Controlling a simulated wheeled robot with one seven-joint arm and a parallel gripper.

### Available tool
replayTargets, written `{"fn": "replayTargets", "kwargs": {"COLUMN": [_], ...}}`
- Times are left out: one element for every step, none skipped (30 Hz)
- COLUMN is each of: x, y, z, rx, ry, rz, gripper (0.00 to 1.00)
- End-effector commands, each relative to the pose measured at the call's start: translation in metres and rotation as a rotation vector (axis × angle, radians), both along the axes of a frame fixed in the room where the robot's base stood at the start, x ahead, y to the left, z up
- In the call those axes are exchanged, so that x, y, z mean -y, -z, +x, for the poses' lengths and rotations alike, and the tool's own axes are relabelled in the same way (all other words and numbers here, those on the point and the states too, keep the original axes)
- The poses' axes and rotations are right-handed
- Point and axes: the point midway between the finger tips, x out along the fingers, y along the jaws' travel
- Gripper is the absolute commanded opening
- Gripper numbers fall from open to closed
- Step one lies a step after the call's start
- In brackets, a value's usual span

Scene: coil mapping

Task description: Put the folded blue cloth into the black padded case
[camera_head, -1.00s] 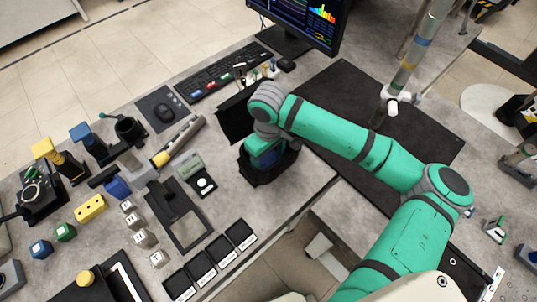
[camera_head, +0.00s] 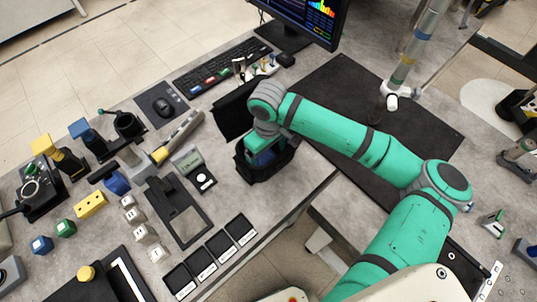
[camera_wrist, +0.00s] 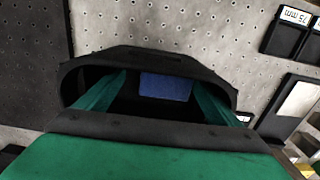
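The black padded case (camera_head: 268,176) stands open on the grey desk, its lid (camera_head: 233,112) raised behind it. In the wrist view its dark rim (camera_wrist: 150,55) surrounds my gripper's fingers. My gripper (camera_wrist: 160,78) points down inside the case, its two green fingers spread apart. The folded blue cloth (camera_wrist: 165,87) lies in the case between and beyond the fingertips, with a dark gap at the left finger; contact at the right finger is unclear.
A keyboard (camera_head: 214,68) and monitor (camera_head: 305,20) stand behind the case. A black mat (camera_head: 340,90) lies to its right, under my arm. A green-grey meter (camera_head: 187,160), a black stand (camera_head: 180,208) and several small black trays (camera_head: 240,229) are left and in front.

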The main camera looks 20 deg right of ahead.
Motion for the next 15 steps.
{"fn": "replayTargets", "kwargs": {"x": [0.000, 0.000, 0.000, 0.000, 0.000, 0.000, 0.000, 0.000, 0.000, 0.000, 0.000, 0.000, 0.001, 0.001, 0.000], "y": [0.000, 0.000, 0.000, 0.000, 0.000, 0.000, -0.001, -0.003, -0.006, -0.009, -0.012, -0.018, -0.023, -0.028, -0.036], "z": [0.000, 0.000, 0.000, 0.000, 0.000, 0.000, 0.000, 0.000, 0.000, 0.000, 0.000, 0.000, 0.001, 0.000, 0.001], "rx": [0.000, 0.000, 0.000, 0.000, 0.000, 0.000, 0.000, 0.001, 0.001, 0.002, 0.002, 0.002, 0.002, 0.002, 0.003], "ry": [-0.001, 0.000, 0.000, 0.000, 0.000, 0.000, 0.000, 0.000, 0.001, 0.001, 0.001, 0.001, 0.001, 0.000, 0.000], "rz": [0.000, 0.000, 0.000, 0.000, 0.000, 0.000, 0.000, 0.000, 0.000, 0.001, 0.002, 0.001, 0.000, 0.000, 0.000], "gripper": [0.87, 0.87, 0.87, 0.87, 0.87, 0.87, 0.87, 0.87, 0.87, 0.87, 0.87, 0.87, 0.87, 0.87, 0.87]}}
